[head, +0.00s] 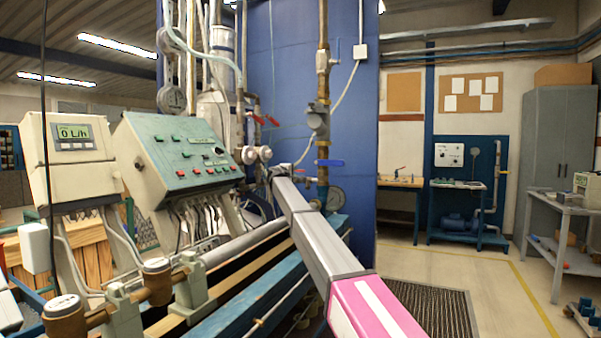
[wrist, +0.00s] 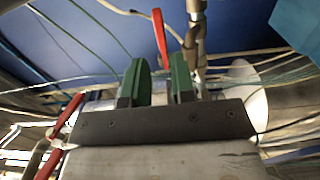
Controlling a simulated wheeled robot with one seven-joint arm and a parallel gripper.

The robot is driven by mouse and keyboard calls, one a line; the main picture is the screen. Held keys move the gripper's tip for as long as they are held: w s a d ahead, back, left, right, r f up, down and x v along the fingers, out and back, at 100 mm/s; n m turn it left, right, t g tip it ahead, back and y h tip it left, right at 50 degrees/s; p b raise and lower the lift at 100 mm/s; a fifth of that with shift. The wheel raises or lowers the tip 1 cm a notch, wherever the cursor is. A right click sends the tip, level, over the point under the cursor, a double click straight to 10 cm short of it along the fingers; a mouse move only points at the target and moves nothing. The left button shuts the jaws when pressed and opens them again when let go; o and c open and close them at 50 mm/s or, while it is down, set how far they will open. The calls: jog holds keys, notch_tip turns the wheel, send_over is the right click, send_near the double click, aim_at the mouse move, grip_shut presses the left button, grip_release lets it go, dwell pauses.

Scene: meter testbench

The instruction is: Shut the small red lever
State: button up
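Two red levers show in the head view, one (head: 272,121) and another (head: 258,119) beside it, on thin pipes left of the thick vertical pipe. In the wrist view one red lever (wrist: 160,38) stands nearly upright beyond the gap between my fingertips. A second red lever (wrist: 66,115) is tilted at the left. I cannot tell which one is the small lever. My gripper (wrist: 159,80) has green fingers set apart with nothing between them. In the head view its end (head: 279,170) is small and lies below the red levers.
The green control box (head: 180,155) and flow display (head: 75,140) stand at left. Pipes and thin cables surround the gripper. Open floor (head: 500,275) lies to the right.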

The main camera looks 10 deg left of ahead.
aim_at(300, 171)
jog(key=x, duration=1)
jog(key=shift+w+d, duration=0.1)
jog(key=shift+w, duration=0.1)
grip_shut()
